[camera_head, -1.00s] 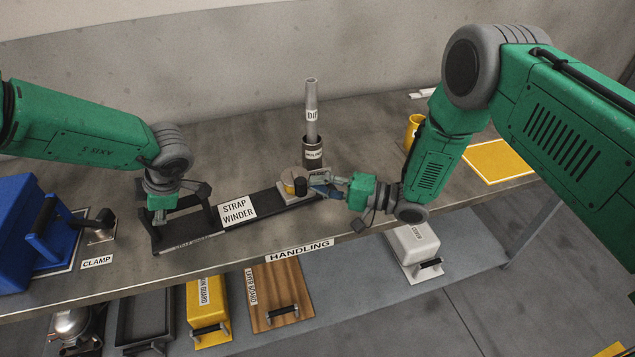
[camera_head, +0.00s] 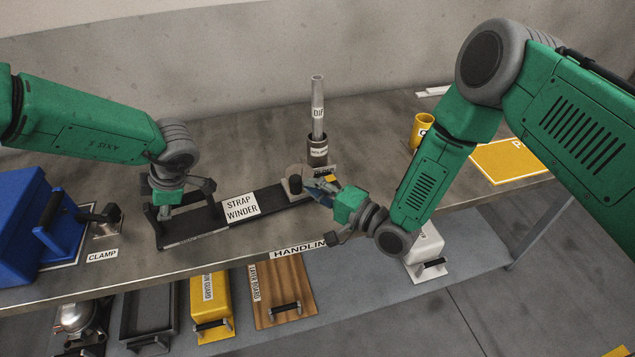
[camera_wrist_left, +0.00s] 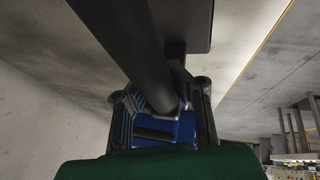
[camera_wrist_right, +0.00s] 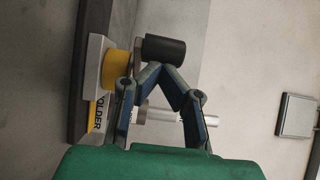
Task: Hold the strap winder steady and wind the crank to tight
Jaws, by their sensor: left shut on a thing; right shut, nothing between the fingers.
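The strap winder (camera_head: 268,203) is a long black frame with a white label, lying along the bench. My left gripper (camera_head: 167,206) is shut on its black handle bar at the left end; the left wrist view shows the bar (camera_wrist_left: 135,55) between the blue pads (camera_wrist_left: 158,118). The crank is at the right end. In the right wrist view, its dark cylindrical knob (camera_wrist_right: 164,50) and yellow hub (camera_wrist_right: 117,68) stand just beyond my right gripper (camera_wrist_right: 157,76). That gripper is shut and empty, its fingertips close to the knob; contact is unclear. In the head view, the gripper partly hides the crank.
A dark holder (camera_head: 317,152) with a grey upright tool (camera_head: 317,105) stands behind the crank. A blue box (camera_head: 22,225) and a clamp (camera_head: 102,222) are at the left. A yellow cup (camera_head: 421,130) and yellow mat (camera_head: 508,161) are at the right. A lower shelf carries several handled items.

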